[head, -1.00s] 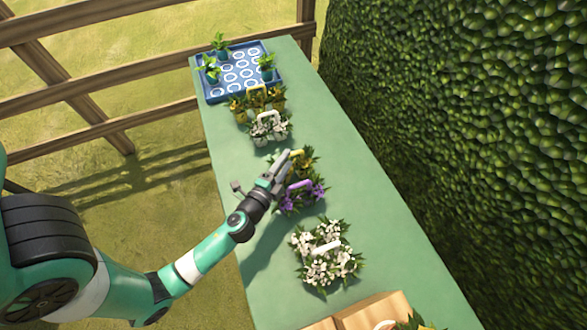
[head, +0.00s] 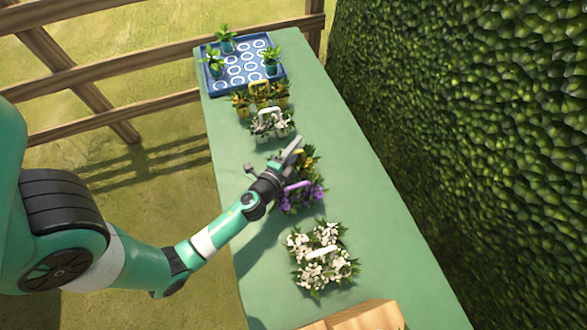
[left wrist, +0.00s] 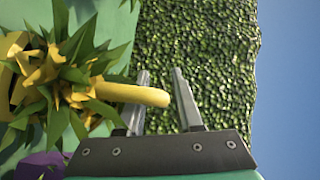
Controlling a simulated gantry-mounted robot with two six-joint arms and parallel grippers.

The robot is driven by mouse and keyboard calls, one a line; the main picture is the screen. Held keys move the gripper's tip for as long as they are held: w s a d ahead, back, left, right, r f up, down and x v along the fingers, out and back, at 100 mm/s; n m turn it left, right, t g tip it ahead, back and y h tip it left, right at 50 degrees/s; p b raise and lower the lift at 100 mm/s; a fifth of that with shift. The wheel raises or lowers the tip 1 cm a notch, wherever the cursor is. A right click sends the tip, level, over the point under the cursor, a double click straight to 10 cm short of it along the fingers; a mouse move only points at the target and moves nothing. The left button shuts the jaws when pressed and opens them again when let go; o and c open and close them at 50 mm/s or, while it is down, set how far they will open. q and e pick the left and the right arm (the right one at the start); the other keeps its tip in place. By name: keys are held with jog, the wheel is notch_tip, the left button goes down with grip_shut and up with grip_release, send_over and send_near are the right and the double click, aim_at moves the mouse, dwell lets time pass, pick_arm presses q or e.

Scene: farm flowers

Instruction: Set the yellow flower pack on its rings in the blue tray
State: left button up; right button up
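A yellow flower pack (head: 308,163) stands on the green table beside a purple flower pack (head: 303,196). My left gripper (head: 294,147) is over this yellow pack and partly hides it in the head view. In the left wrist view, the pack's yellow handle (left wrist: 130,93) reaches in between the two spread fingers (left wrist: 162,100), with a gap on its right side. Another yellow flower pack (head: 262,95) stands just in front of the blue tray (head: 211,90) at the far end. The tray has white rings, several of them empty. My right gripper is not in view.
Three green potted plants stand on the tray, one of them at the right (head: 271,62). A white flower pack (head: 270,124) stands between tray and gripper; a larger white one (head: 322,262) is nearer. A wooden crate (head: 355,318) is at the near edge. A hedge (head: 460,120) borders the right.

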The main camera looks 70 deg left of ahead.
pick_arm(q)
grip_shut()
jog(key=shift+w+r, duration=0.1)
dwell(1.0)
